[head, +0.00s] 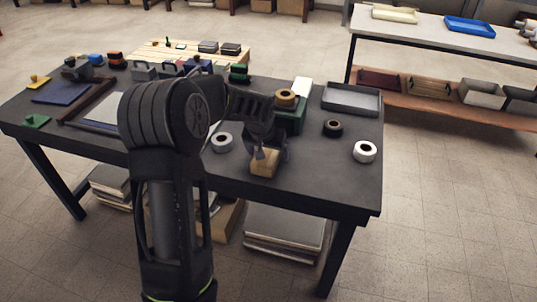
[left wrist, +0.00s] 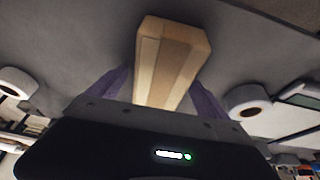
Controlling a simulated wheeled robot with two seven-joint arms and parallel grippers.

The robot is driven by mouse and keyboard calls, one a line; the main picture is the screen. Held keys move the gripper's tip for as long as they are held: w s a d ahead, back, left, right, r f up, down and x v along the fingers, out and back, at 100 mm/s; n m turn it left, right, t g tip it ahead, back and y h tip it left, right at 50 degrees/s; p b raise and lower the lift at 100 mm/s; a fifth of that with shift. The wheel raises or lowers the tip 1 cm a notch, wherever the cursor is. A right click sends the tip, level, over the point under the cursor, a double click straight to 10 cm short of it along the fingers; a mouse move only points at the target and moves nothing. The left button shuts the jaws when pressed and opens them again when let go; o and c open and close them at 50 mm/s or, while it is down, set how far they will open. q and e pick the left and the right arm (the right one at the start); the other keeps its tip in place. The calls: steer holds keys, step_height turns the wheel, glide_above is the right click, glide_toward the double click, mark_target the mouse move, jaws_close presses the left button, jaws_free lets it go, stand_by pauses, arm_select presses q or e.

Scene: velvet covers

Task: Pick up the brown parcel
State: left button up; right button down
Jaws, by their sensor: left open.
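The brown parcel (head: 265,163) is a small tan box near the front edge of the dark table (head: 310,180). My left gripper (head: 268,153) is at the parcel from above and behind. Its two purple-grey fingers (left wrist: 160,90) stand open on either side of the parcel. I cannot tell whether they touch it. My right gripper is not in view.
A white tape roll (head: 222,142) stands left of the parcel. A dark roll (head: 333,128) and another white roll (head: 364,152) lie to the right. A green box (head: 292,118) with a brown roll (head: 286,97) and a grey tray (head: 351,98) are behind.

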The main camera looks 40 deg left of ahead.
arm_select(q)
steer(key=c, duration=1.8)
